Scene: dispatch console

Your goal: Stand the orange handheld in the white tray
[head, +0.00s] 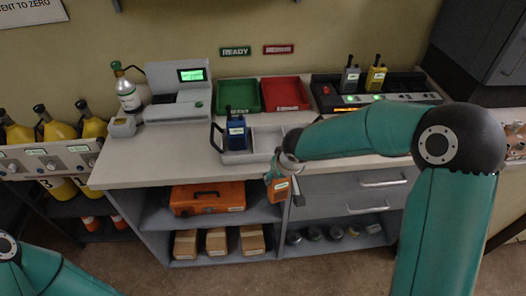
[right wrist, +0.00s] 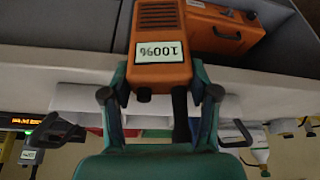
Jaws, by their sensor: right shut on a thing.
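The orange handheld (head: 279,191) is in my right gripper (head: 284,172), held in front of the table's front edge, clear of the tray. In the right wrist view the gripper's fingers (right wrist: 160,85) close on both sides of the orange handheld (right wrist: 158,35), whose label reads 100%; its knobs and dark antenna point toward the gripper. The white tray (head: 265,143) sits on the table just behind, partly hidden by my right arm. A blue handheld (head: 236,134) stands in its left part; the part beside it looks empty. My left gripper is out of view; only my left arm shows.
A green bin (head: 238,94) and a red bin (head: 285,94) lie behind the tray. A charger (head: 372,93) with grey and yellow handhelds stands at the right. A printer-like machine (head: 178,90) and bottle (head: 127,92) stand left. An orange case (head: 207,198) is on the shelf below.

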